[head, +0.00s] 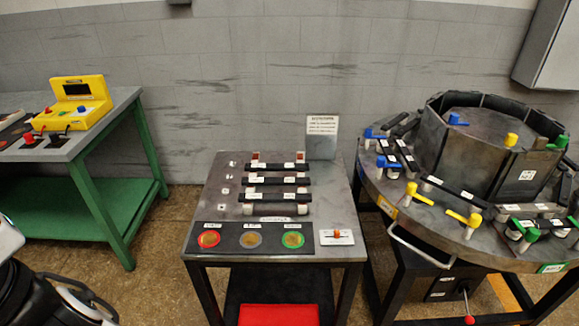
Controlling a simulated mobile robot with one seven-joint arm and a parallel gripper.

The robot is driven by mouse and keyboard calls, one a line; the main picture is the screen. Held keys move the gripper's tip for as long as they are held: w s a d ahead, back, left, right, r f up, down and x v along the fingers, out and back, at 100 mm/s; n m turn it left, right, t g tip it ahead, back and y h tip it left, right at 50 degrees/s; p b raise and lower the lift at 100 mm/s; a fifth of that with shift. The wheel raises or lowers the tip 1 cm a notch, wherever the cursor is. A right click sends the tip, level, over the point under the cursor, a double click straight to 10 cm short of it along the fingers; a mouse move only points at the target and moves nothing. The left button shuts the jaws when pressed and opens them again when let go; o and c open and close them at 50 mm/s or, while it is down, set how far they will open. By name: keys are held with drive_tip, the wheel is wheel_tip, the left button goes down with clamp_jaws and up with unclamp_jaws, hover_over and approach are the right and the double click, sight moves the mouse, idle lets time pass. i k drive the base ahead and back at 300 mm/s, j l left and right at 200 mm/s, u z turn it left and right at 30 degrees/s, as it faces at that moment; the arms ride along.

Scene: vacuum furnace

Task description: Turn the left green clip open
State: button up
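The round metal furnace table (400,207) stands at the right. Near its front right edge, the left green clip (528,236) sits beside black bars with white labels. A second green clip (574,219) is cut by the right picture edge. Another green piece (559,142) shows at the drum's right side. The clips are small here, and I cannot tell how far the left one is turned. My gripper (85,303) is at the lower left corner, partly cut off, far from the clips. Its fingertips are not clear, and nothing is seen in it.
Blue clips (388,163) and yellow clips (465,219) sit around the furnace drum (470,140). A handle rail (418,248) runs along the table's front. A metal table (340,222) with black bars stands in the middle. A green bench (112,125) with a yellow box (80,100) is at left.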

sight(531, 235)
drive_tip(key=z, duration=1.4)
drive_tip(key=i+l+u, duration=0.2)
drive_tip(key=i+l, duration=0.3)
